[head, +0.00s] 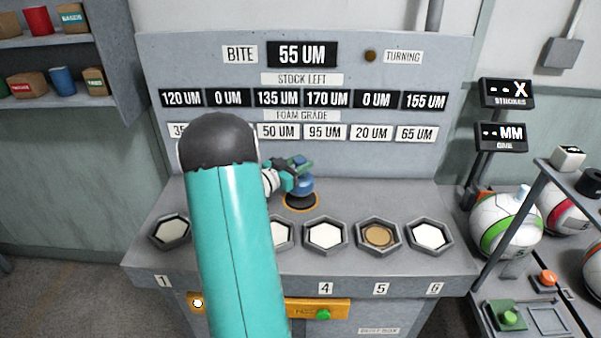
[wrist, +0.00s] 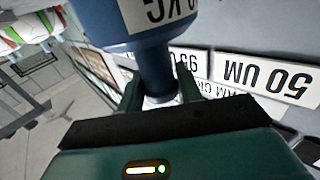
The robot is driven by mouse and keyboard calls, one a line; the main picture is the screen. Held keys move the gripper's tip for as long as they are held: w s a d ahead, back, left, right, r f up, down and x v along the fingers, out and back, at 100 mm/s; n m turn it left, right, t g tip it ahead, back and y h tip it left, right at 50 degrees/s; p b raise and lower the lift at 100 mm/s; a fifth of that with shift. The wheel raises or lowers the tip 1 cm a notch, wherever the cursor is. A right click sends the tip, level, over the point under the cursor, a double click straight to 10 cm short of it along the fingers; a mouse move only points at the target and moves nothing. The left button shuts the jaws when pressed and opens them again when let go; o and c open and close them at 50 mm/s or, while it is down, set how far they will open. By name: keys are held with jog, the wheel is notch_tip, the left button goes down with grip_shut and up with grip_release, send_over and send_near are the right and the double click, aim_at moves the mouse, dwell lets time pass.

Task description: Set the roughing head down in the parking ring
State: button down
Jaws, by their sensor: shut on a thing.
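The roughing head appears as a blue, weight-like body (head: 299,187) with a narrower neck. My gripper (head: 296,170) is shut on that neck. In the wrist view the blue head (wrist: 155,45) fills the top centre, with a white label ending in "KG", and the green fingers of my gripper (wrist: 160,92) sit on both sides of its neck. The parking ring (head: 301,208), dark with an orange edge, lies on the bench directly below the head in the head view. The head hides the ring's far part. I cannot tell whether its base touches the ring.
Hexagonal trays line the bench front, including tray 4 (head: 323,236), tray 5 with a brown disc (head: 378,235) and tray 6 (head: 430,236). My arm hides part of the row. A display panel (head: 390,65) rises behind. A rack with balls (head: 506,222) stands at right.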

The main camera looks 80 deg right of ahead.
jog(key=shift+s+d+f, duration=0.1)
jog(key=shift+d+f, duration=0.1)
jog(key=shift+f, duration=1.35)
jog(key=shift+f, duration=0.2)
jog(key=c, duration=0.9)
grip_release()
jog(key=shift+f, duration=0.1)
jog(key=shift+c, duration=0.2)
jog(key=v, duration=0.7)
jog(key=shift+a, duration=0.25)
